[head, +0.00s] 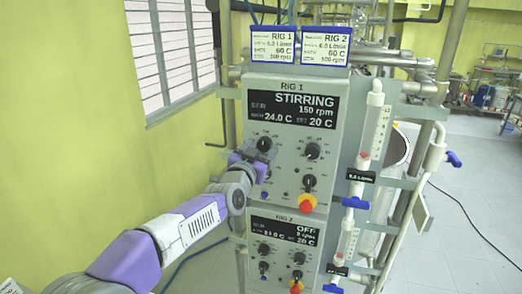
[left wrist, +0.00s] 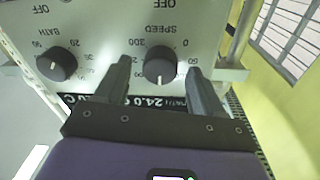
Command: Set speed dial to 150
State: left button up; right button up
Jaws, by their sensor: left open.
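The RIG 1 panel (head: 290,120) is a grey box with a black display (head: 292,104) reading STIRRING, 150 rpm, bath 24.0 C, set 20 C. Its black speed dial (head: 264,142) is at the upper left, partly hidden by my left gripper (head: 256,153). In the left wrist view, upside down, the speed dial (left wrist: 160,64) shows between the open fingers of my left gripper (left wrist: 159,68), with visible gaps on both sides. My right gripper is not in view.
The bath dial (head: 312,151) sits right of the speed dial, and a red-and-yellow stop button (head: 307,203) is below. The RIG 2 panel (head: 283,250) underneath reads OFF. Two setpoint cards (head: 298,46) stand on top. A flow tube (head: 371,135) runs along the right.

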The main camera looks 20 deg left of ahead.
pick_arm(q)
jog(key=s, duration=0.6)
jog(key=shift+s+a+f+b, duration=0.2)
jog(key=shift+s+a+b, duration=0.1)
jog(key=shift+s, duration=0.05)
jog(key=s+d+f+n+g+b, duration=0.15)
jog(key=f+g, duration=0.35)
jog(key=f, duration=1.6)
jog(key=s+d+f+n+g+b, duration=0.1)
jog(key=s+d+f+g+b, duration=0.2)
jog(key=f, duration=1.9)
jog(key=s+d+f+n+g+h+b, duration=0.1)
jog(key=s+f+g, duration=0.2)
jog(key=s+f, duration=0.35)
jog(key=s+d+f+g, duration=0.1)
jog(key=s+f+g, duration=0.15)
jog(key=f, duration=0.65)
jog(key=s+d+f+n+g+b, duration=0.1)
jog(key=s+f+g, duration=0.1)
jog(key=s+f, duration=0.3)
jog(key=s+d+f+n+g+h, duration=0.1)
jog(key=s+f, duration=0.3)
jog(key=s, duration=0.7)
jog(key=shift+s+d+f+g+h+b, duration=0.3)
jog(key=shift+s+d+f+g+b, duration=0.15)
jog(key=shift+g, duration=0.3)
jog(key=shift+n, duration=0.25)
